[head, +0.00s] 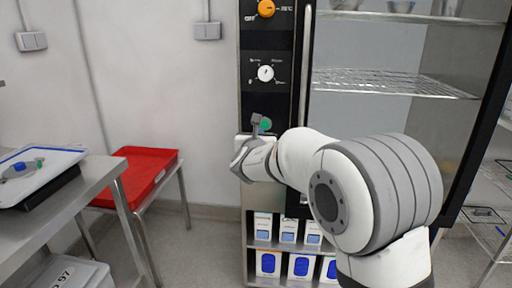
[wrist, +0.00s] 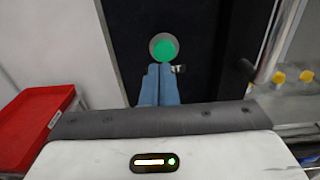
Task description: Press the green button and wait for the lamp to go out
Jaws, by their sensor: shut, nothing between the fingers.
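The green button (head: 266,124) is on the black control panel of the tall cabinet, below the white dial, and is partly covered by my gripper in the head view. In the wrist view the green button (wrist: 163,48) looks bright green inside a grey ring. My gripper (wrist: 160,68) is shut and empty, its two blue-grey fingertips together just below the button in the picture. I cannot tell whether they touch it. In the head view my gripper (head: 257,121) is in front of the panel. I cannot make out a lamp for certain.
An orange knob (head: 266,8) and a white dial (head: 265,73) are above the button. A door handle (head: 305,65) runs upright just right of the panel. A red tray (head: 140,170) and a steel table (head: 98,180) stand at left. Boxes (head: 288,228) fill shelves below.

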